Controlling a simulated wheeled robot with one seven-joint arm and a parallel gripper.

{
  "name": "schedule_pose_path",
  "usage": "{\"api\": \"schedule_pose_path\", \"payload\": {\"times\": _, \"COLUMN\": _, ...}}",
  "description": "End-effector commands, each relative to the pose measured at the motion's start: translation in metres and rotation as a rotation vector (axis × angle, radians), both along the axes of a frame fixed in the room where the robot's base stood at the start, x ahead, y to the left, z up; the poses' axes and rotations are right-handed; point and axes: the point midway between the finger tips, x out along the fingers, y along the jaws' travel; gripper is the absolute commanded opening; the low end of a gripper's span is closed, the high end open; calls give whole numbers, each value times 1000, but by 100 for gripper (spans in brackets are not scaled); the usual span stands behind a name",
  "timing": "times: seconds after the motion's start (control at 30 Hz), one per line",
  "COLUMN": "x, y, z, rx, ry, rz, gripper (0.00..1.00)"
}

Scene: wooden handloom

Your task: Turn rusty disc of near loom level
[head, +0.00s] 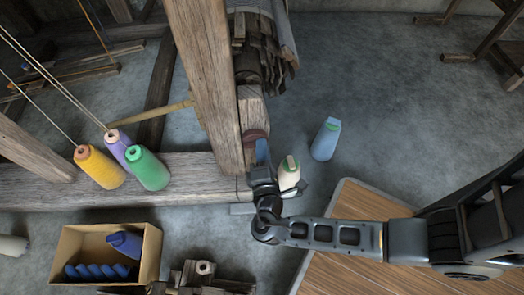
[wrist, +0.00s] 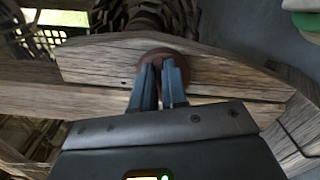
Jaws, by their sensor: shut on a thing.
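The rusty disc (head: 254,135) is a small reddish-brown round plate on the end of a wooden beam of the loom (head: 210,80), beside its upright post. In the wrist view the disc (wrist: 179,57) shows behind my fingertips against the pale wood, partly hidden by them. My gripper (head: 262,152) reaches up to the disc from below in the head view. In the wrist view its two blue-grey fingers (wrist: 160,80) are close together at the disc's face, shut on it. The exact grip point on the disc is hidden.
Yellow (head: 99,167), purple (head: 118,145) and green (head: 148,169) thread cones stand on the loom beam. A cream-and-green cone (head: 289,173) is close beside my gripper. A blue cone (head: 325,139) stands on the floor. A cardboard box (head: 148,262) and wooden table (head: 375,209) are nearer.

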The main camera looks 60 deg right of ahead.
Motion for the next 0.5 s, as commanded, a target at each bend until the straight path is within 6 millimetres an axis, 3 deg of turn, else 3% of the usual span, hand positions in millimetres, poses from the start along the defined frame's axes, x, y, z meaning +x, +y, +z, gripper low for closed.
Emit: {"api": "schedule_pose_path", "payload": {"times": 0.5, "x": -2, "y": -1, "z": -8, "rx": 157, "ry": -234, "rz": 1, "gripper": 0}}
